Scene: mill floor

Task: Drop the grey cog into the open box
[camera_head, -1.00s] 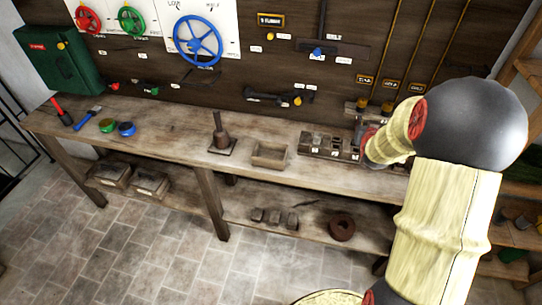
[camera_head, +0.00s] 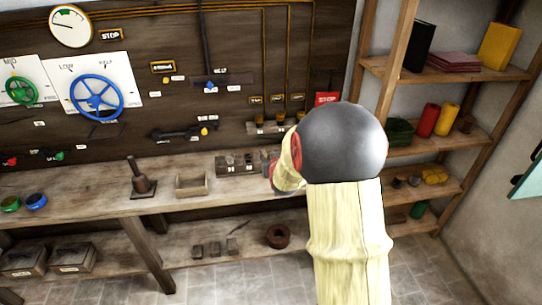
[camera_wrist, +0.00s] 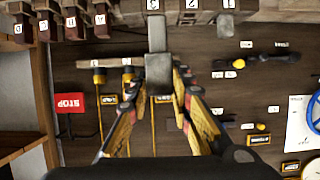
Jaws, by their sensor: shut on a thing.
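In the wrist view my gripper (camera_wrist: 158,82) has its two fingers on either side of a grey, block-like piece (camera_wrist: 158,72), shut on it. No cog teeth can be made out on this piece. In the head view my arm's round grey joint hides most of the gripper, which is at the workbench by the right end of a numbered rack. A small open wooden box (camera_head: 192,193) stands on the bench left of that rack and looks empty. My gripper is to the right of the box, apart from it.
The numbered rack (camera_head: 237,170) stands between box and gripper. A dark upright-handled tool (camera_head: 140,180) stands left of the box on the workbench (camera_head: 95,203). Shelves with books and rolls (camera_head: 455,80) rise at the right. Bare bench lies in front of the box.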

